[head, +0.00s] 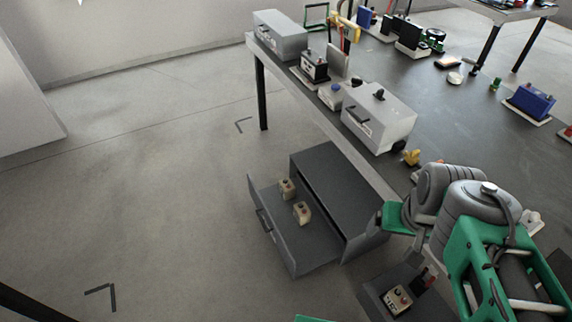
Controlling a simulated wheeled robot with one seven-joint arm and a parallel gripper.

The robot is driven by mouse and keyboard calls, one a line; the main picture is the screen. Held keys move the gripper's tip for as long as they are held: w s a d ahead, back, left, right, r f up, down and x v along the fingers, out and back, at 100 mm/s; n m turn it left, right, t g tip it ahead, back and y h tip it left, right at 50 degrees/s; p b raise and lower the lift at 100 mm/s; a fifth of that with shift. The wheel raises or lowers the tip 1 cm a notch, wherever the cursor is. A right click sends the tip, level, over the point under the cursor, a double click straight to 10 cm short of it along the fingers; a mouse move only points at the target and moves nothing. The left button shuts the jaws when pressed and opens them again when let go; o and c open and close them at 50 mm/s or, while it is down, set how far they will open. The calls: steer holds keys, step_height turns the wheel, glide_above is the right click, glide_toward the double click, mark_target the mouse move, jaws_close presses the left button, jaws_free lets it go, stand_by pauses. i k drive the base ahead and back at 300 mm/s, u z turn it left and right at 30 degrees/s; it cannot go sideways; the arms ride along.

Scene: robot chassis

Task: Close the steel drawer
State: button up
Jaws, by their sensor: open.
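The steel drawer (318,255) is a dark grey box pulled out of a low grey cabinet (335,180) under the table's edge. Its front panel, with a bar handle (264,220), faces left, well out from the cabinet. Two small beige objects (287,188) (302,211) sit in it. My arm (480,225), grey and green, fills the lower right, to the right of the cabinet and drawer. I cannot make out gripper fingers in this view. Nothing of mine visibly touches the drawer.
The dark worktable (440,110) above the cabinet carries a light grey case (379,115), another case (280,35) and several small devices. A table leg (261,95) stands behind the drawer. A grey surface with a small device (398,299) is at the lower right. Floor left of the drawer is clear.

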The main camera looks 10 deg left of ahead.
mark_target(305, 248)
steer(key=k, duration=0.5)
steer(key=u, duration=0.85)
steer(key=i, duration=1.45)
steer(key=z, duration=0.35)
